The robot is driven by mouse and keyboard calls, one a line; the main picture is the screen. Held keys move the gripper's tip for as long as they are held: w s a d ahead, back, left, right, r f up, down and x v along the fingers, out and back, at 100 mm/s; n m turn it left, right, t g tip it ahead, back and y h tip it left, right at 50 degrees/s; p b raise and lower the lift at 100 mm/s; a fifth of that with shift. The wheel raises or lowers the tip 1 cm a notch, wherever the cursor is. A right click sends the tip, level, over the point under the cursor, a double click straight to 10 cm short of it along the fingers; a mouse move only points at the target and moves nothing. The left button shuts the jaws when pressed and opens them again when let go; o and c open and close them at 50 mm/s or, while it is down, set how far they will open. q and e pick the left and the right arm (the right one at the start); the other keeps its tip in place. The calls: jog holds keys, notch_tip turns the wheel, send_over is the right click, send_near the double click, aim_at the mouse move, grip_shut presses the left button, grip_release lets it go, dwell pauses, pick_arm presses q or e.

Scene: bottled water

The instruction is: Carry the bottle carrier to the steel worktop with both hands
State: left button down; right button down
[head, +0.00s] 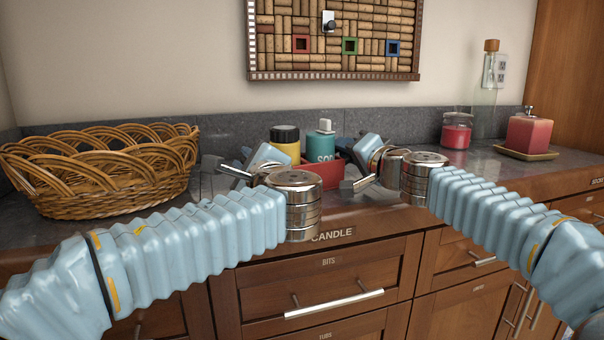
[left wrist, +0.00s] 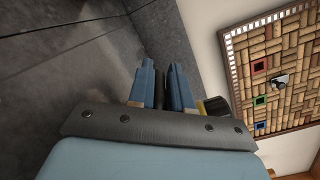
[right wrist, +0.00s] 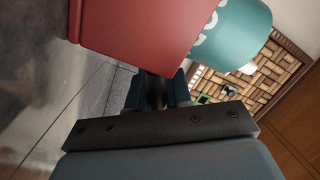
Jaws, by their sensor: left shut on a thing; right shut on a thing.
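The bottle carrier (head: 331,173) is red and sits between my two hands in the head view, largely hidden by them. It holds a bottle with a yellow body and dark cap (head: 286,138) and a teal bottle (head: 320,146), both upright. My left gripper (head: 268,157) is shut at the carrier's left side; in the left wrist view its fingers (left wrist: 160,82) close on a dark part. My right gripper (head: 366,148) is shut at the right side; in the right wrist view its fingers (right wrist: 157,92) close on a dark part beside the red wall (right wrist: 140,35). I cannot make out a steel worktop.
A wicker basket (head: 100,175) stands on the grey tiled counter (head: 225,150) at left. At right are a red candle jar (head: 456,131), a corked glass bottle (head: 485,100) and a red dispenser (head: 528,132) on a dish. A cork board (head: 335,40) hangs behind. Wooden drawers lie below.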

pick_arm(q)
jog(key=shift+a, duration=0.1)
pick_arm(e)
jog(key=shift+d, duration=0.15)
